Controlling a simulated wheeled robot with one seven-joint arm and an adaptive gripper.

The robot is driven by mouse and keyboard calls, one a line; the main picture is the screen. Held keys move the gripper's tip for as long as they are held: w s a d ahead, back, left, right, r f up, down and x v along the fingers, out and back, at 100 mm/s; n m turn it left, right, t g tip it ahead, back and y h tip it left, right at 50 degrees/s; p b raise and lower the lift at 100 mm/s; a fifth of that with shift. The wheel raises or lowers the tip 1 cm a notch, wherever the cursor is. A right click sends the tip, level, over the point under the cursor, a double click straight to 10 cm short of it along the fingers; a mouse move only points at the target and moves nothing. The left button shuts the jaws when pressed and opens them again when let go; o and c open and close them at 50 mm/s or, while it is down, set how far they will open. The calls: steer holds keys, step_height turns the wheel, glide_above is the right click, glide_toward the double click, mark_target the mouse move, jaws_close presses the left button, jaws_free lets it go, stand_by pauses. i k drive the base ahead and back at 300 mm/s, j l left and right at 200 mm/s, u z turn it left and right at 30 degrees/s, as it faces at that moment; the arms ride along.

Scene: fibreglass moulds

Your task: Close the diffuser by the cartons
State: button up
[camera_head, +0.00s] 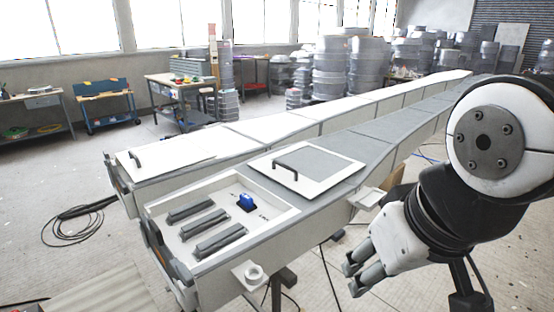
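Two long tapered pale bodies lie side by side; I cannot tell which is the diffuser. The right body (365,141) has an open compartment (285,197) at its near end, holding three dark grey bars (206,221) and a blue part (246,201). A white-edged grey lid (322,170) with a dark handle lies on its top, behind the opening. The left body (265,131) has a white lid (165,155) with a dark handle over its near end. My gripper (351,278) is at lower right, apart from the bodies, its fingertips spread and empty.
A brown box-like piece (395,186), perhaps a carton, is partly hidden behind my arm. Small brackets (250,274) jut from the right body's side. Cables (75,228) lie on the floor. Workbenches and stacked grey drums (333,68) stand behind.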

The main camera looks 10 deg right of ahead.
mark_target(308, 170)
steer(key=z, duration=0.25)
steer(key=i+j+z, duration=0.25)
steer(key=i, duration=0.15)
steer(key=i+j+z, duration=0.25)
steer(key=i+l, duration=0.1)
